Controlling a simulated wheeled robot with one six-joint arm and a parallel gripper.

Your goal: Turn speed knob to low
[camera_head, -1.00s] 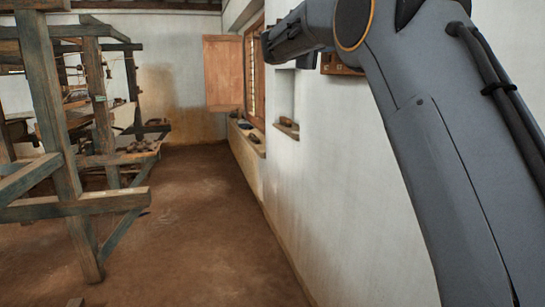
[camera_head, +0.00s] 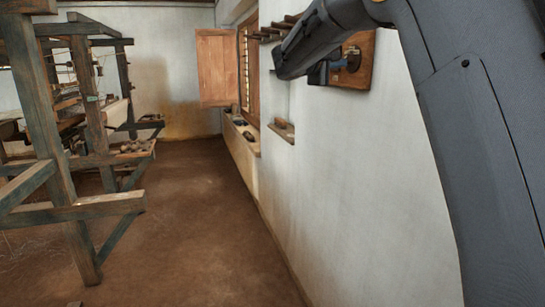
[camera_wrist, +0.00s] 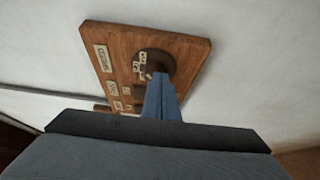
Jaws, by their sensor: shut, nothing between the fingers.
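A wooden panel (camera_head: 366,72) is mounted on the white wall on the right, and it fills the upper middle of the wrist view (camera_wrist: 187,42). It carries a dark round knob (camera_wrist: 155,56) with small pale labels beside it, too small to read. The knob also shows as a dark shape in the head view (camera_head: 353,54). My gripper (camera_wrist: 158,77) is shut and empty, its blue-grey fingertips in front of the knob's lower part. I cannot tell whether they touch it. In the head view, my gripper (camera_head: 320,73) is beside the panel's left edge, partly behind my arm.
A wooden loom frame (camera_head: 48,130) stands on the left. An open wooden shutter (camera_head: 216,68) and a barred window are farther along the right wall. Below are a ledge and a niche with small objects. The brown floor (camera_head: 185,210) between loom and wall is clear.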

